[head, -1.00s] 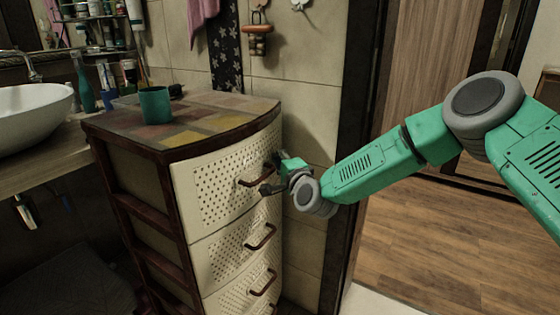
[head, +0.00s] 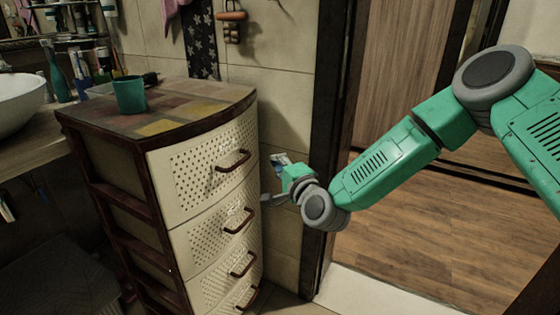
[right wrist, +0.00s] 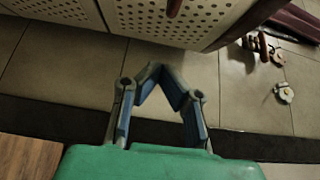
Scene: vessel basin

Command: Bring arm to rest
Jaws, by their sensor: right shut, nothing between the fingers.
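My right arm comes in from the right in the head view, and its gripper (head: 272,178) is beside the right edge of the drawer cabinet (head: 205,195), near the upper drawers. In the right wrist view the fingers of my right gripper (right wrist: 158,72) meet at their tips, with nothing between them. The cabinet's perforated front (right wrist: 165,20) shows beyond the fingertips, apart from them as far as I can tell. The drawers look closed in the head view. My left gripper is not in view.
A green cup (head: 129,95) stands on the tiled cabinet top. A white basin (head: 18,103) and bottles are at the left. A dark door frame (head: 335,130) stands behind my right forearm. Open wooden floor (head: 420,230) lies at the right.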

